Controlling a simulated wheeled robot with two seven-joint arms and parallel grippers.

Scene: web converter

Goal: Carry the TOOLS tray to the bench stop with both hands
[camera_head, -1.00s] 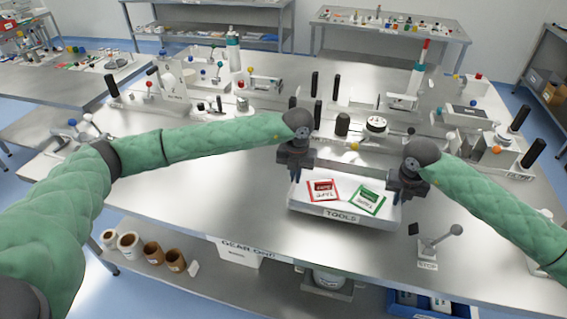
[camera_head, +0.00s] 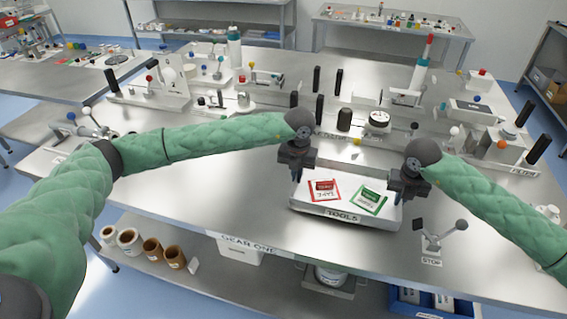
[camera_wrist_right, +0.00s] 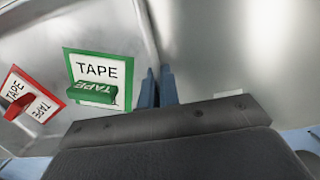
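The TOOLS tray (camera_head: 312,209) is a pale shallow tray near the front edge of the bench, with its label facing me. A red-framed TAPE card (camera_head: 324,190) and a green-framed one (camera_head: 368,199) lie in it. My left gripper (camera_head: 296,174) is at the tray's left side; its fingertips are hard to see, so its grip is unclear. My right gripper (camera_head: 403,194) is at the right side. In the right wrist view its fingers (camera_wrist_right: 157,88) are close together on the tray's side wall (camera_wrist_right: 147,35). The bench stop (camera_head: 434,243), labelled STOP, stands just right of the tray, apart from it.
Fixtures, black posts and a round dial (camera_head: 378,118) stand behind the tray on the steel bench (camera_head: 230,200). The bench left of the tray is clear. A GEAR ONE bin (camera_head: 238,248) and several rolls (camera_head: 130,241) sit on the shelf below.

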